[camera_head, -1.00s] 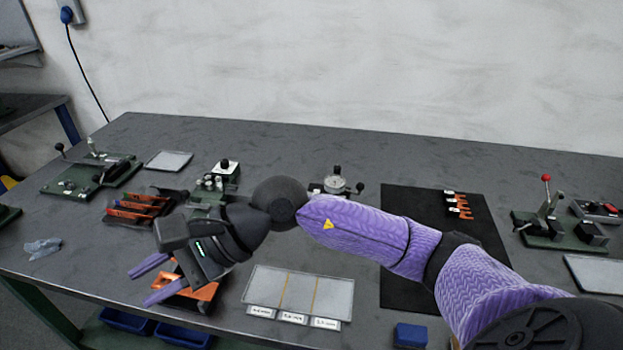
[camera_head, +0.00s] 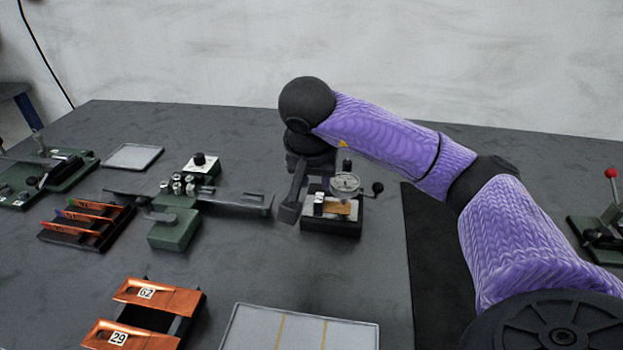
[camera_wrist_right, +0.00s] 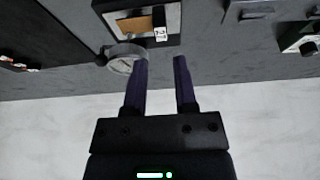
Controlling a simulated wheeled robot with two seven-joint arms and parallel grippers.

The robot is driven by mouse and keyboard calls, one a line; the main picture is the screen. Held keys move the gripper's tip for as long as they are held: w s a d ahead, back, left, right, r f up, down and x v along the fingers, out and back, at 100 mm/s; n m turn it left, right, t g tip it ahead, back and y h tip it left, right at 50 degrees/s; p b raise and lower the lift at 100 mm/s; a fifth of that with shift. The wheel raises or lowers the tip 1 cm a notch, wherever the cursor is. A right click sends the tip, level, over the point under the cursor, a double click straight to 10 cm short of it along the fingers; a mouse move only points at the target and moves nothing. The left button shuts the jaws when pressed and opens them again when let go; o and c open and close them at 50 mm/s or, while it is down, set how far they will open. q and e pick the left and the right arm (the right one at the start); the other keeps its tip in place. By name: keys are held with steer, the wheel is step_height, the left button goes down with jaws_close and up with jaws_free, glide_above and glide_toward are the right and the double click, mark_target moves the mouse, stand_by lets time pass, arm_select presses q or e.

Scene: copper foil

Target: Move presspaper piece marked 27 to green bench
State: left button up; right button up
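The presspaper piece marked 27 is a tan strip (camera_head: 338,208) lying in the small dark dial-gauge device (camera_head: 331,227). In the right wrist view the tan piece (camera_wrist_right: 135,24) shows beside a white label (camera_wrist_right: 160,25) that reads 27. My right gripper (camera_wrist_right: 160,58) is open and empty, its two purple fingers apart, close to the gauge device and clear of the piece. In the head view my right gripper (camera_head: 298,192) is just left of the gauge, fingers mostly hidden. A green fixture with a long grey bar (camera_head: 175,232) stands left of it; I cannot tell whether it is the green bench. My left gripper is not in view.
Orange pieces marked 62 (camera_head: 146,293) and 29 (camera_head: 118,337) sit in a black holder at the front left. A black rack (camera_head: 73,239) holds several orange strips. A grey tray (camera_head: 255,330) lies at the front. A green lever press (camera_head: 600,243) stands at right.

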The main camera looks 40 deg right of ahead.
mark_target(318, 204)
steer(key=b+x, duration=0.2)
steer(key=x, duration=0.5)
steer(key=shift+s+f+b, duration=0.1)
steer(key=shift+f+b, duration=0.2)
steer(key=shift+b, duration=0.1)
steer(key=shift+d+f, duration=0.1)
steer(key=shift+f, duration=0.25)
steer(key=shift+d+f, duration=0.1)
steer(key=shift+f, duration=0.1)
jaws_close()
steer(key=shift+c, duration=1)
jaws_free()
jaws_close()
steer(key=shift+r, duration=0.15)
